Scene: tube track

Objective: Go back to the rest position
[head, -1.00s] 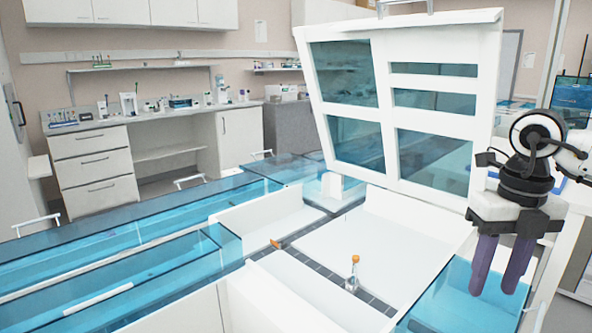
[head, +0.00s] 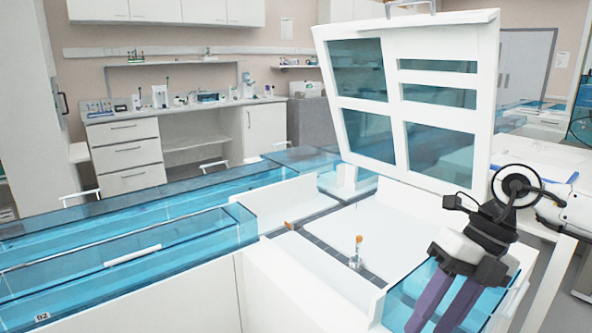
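My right gripper (head: 440,312) hangs at the lower right of the head view, its two purple fingers pointing down and to the left. The fingers are apart with nothing between them. It is above the blue-covered section at the right of the track machine, to the right of a tube. The tube (head: 356,252), clear with an orange cap, stands upright on the dark track (head: 330,250). A second orange cap (head: 288,226) shows farther back along the track. My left gripper is not in view.
The white hinged lid (head: 395,150) with blue windows stands open behind the track. Blue transparent covers (head: 120,215) run along the left. A white panel (head: 395,240) lies beside the track. A counter with drawers (head: 130,155) and lab items stands at the back left.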

